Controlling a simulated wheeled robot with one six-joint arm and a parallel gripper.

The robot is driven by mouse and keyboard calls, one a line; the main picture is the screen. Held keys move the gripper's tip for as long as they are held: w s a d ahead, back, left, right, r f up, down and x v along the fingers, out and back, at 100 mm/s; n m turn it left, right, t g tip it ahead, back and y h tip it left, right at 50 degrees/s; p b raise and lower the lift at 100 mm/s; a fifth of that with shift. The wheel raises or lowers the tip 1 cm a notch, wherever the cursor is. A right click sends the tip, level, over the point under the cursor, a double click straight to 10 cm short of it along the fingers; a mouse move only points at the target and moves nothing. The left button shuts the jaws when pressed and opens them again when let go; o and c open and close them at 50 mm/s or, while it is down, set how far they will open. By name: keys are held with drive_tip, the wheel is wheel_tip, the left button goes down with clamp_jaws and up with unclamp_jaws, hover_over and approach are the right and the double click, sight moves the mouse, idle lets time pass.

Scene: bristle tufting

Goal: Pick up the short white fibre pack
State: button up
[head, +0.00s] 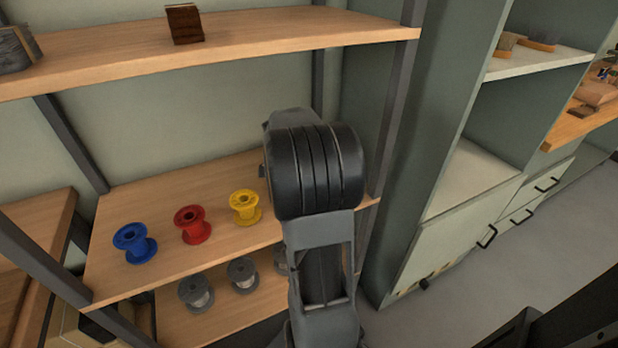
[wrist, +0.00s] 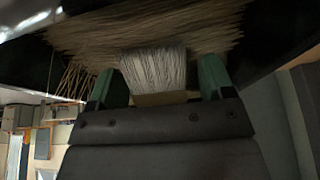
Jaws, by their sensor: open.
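In the wrist view, the short white fibre pack (wrist: 153,68) shows as pale bristles with a tan band at the base. It sits between the two green fingers of my gripper (wrist: 157,72). The fingers are open, with a visible gap on each side of the pack, wider on the right. Whether the palm touches the tan band I cannot tell. Long brown fibres (wrist: 185,28) spread behind the white pack. In the head view my own arm fills the middle, and neither the pack nor my gripper shows there.
In the head view, blue (head: 135,243), red (head: 193,224) and yellow (head: 245,207) spools stand on a wooden shelf, with grey spools (head: 196,293) below. A brown block (head: 184,24) and a grey bundle (head: 15,48) sit on the upper shelf. A cabinet (head: 445,232) stands to the right.

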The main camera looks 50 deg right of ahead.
drive_tip(key=shift+d+f, duration=0.1)
drive_tip(key=shift+f, duration=0.15)
drive_tip(key=c, duration=1.1)
drive_tip(key=shift+r, duration=0.1)
